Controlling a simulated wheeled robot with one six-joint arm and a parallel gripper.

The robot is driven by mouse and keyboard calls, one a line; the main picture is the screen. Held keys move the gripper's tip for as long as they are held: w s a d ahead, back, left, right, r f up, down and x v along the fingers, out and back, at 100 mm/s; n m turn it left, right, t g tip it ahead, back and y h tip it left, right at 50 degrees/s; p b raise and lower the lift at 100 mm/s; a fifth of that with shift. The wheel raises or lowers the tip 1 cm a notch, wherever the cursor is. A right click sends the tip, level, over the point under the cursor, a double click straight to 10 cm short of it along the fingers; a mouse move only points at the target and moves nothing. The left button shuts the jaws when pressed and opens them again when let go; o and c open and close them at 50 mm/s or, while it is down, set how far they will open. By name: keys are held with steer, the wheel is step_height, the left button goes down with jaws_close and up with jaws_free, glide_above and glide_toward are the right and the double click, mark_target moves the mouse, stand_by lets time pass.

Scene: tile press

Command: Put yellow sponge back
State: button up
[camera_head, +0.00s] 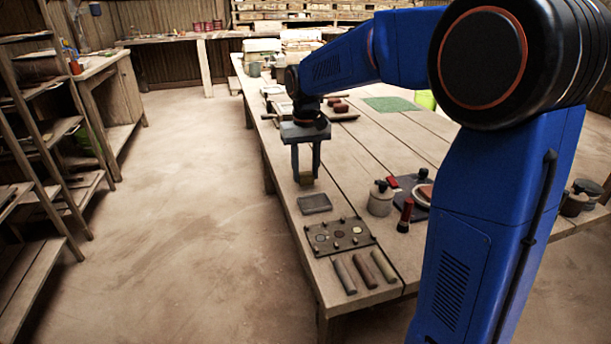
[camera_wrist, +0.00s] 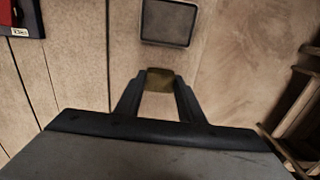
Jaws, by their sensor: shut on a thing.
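My gripper (camera_head: 306,177) points down over the left side of the wooden table (camera_head: 359,158) and is shut on the yellow sponge. The sponge (camera_head: 306,179) shows as a small dull yellow block between the fingertips. In the wrist view the sponge (camera_wrist: 160,79) sits between the two dark fingers. A grey shallow tray (camera_head: 315,203) lies on the table just in front of the gripper in the head view. In the wrist view the tray (camera_wrist: 169,22) is beyond the fingertips and apart from the sponge. I cannot tell the exact height of the sponge above the table.
A dark plate with round samples (camera_head: 339,237) and several clay bars (camera_head: 362,271) lie near the table's front. A lidded pot (camera_head: 381,200) and a red-handled stamp (camera_head: 405,214) stand to the right. Dark-red blocks (camera_head: 341,107) lie farther back. The floor left of the table is clear.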

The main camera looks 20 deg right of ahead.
mark_target(306, 174)
steer(key=shift+f, duration=0.8)
steer(key=shift+f, duration=0.15)
steer(key=o, duration=0.9)
steer(key=shift+o, duration=0.2)
step_height(306, 174, up, 12)
